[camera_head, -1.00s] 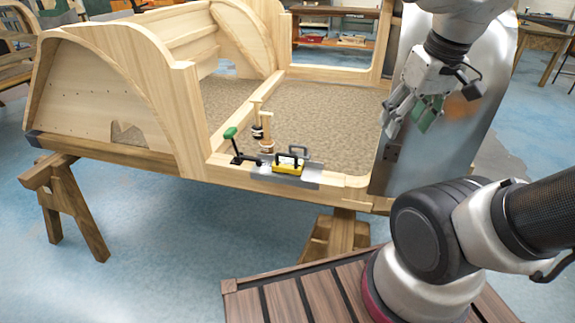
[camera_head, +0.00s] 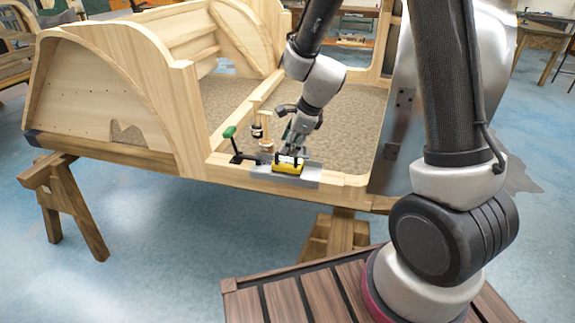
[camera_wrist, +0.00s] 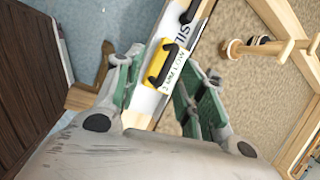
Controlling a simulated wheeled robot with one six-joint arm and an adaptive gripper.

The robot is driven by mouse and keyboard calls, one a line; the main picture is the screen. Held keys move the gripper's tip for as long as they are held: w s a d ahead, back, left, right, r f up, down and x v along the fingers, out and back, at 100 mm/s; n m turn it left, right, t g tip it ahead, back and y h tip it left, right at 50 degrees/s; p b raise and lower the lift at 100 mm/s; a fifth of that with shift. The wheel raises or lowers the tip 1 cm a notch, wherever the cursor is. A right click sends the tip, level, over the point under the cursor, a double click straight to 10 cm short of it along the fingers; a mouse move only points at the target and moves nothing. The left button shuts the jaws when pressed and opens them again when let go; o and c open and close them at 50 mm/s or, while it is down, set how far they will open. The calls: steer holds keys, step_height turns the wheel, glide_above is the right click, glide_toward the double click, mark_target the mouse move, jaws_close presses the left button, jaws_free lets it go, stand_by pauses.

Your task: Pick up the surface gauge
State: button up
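A yellow block with a black handle (camera_head: 287,168) sits on a grey metal plate (camera_head: 312,176) on the front wooden rail; I take it for the surface gauge, but cannot be sure. In the wrist view the yellow block (camera_wrist: 164,64) lies just beyond and between my finger ends, apparently untouched. My gripper (camera_head: 291,150) points down just behind and above the block.
A green-handled black clamp (camera_head: 231,134) stands left of the plate. The wooden body frame (camera_head: 110,80) rises on the left, and a metal panel (camera_head: 401,140) stands right.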

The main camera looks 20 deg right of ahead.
mark_target(288, 159)
steer(key=w+f, duration=0.1)
steer(key=f, duration=0.1)
steer(key=w+f+m, duration=0.1)
steer(key=f, duration=0.1)
steer(key=w+a+f+m, duration=0.1)
steer(key=f, duration=0.2)
steer(key=shift+w, duration=0.3)
jaws_close()
